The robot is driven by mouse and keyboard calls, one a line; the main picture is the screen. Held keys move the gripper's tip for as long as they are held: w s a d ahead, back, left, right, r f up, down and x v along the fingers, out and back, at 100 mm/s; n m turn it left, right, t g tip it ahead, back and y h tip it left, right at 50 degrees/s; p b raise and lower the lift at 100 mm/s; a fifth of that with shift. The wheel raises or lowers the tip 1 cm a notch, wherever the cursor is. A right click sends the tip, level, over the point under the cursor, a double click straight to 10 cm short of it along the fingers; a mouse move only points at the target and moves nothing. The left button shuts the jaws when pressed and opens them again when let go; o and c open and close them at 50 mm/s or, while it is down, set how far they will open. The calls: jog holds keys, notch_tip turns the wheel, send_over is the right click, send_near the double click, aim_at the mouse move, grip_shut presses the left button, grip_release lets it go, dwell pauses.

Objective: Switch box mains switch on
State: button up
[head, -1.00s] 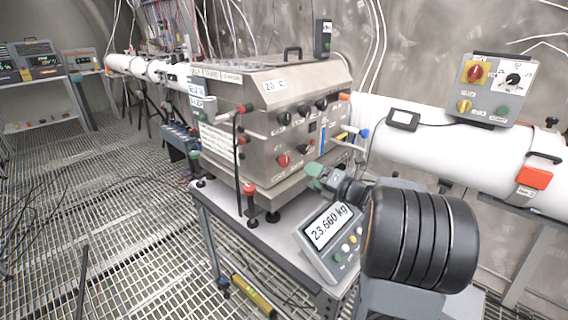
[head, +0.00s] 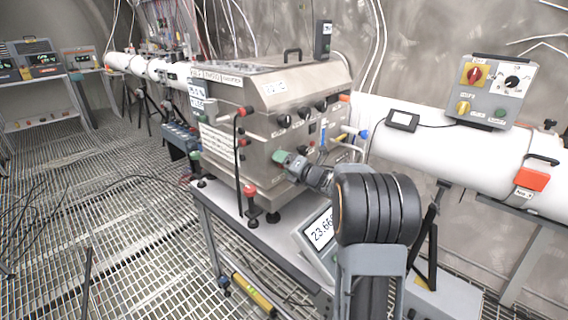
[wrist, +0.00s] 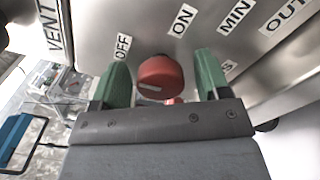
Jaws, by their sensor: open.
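The mains switch is a red rotary knob (wrist: 160,75) with a white pointer mark, on the steel front of the switch box (head: 262,150). In the wrist view an OFF label (wrist: 122,47) is to its upper left and an ON label (wrist: 182,20) to its upper right. The white mark lies nearly level on the knob's left part; I cannot tell exactly which label it points to. My gripper (head: 286,160) is at the box front, its green fingers open on either side of the knob, with gaps showing. In the head view my gripper hides the knob.
Other dark knobs (head: 284,121) and red plugs sit on the same panel. A scale display (head: 318,232) stands on the bench below my arm. A control box with a red and yellow knob (head: 475,74) sits on the white pipe (head: 440,150) at right.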

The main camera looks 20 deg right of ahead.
jog(key=c, duration=0.9)
jog(key=shift+m, duration=0.3)
jog(key=m, duration=0.3)
jog(key=shift+m, duration=0.4)
jog(key=m, duration=0.4)
jog(key=shift+m+p, duration=0.3)
jog(key=shift+p, duration=0.1)
jog(key=m+p, duration=0.2)
jog(key=m, duration=0.2)
jog(key=shift+m, duration=0.3)
jog(key=shift+m+p, duration=1.05)
jog(key=shift+m, duration=1.05)
jog(key=shift+f, duration=0.1)
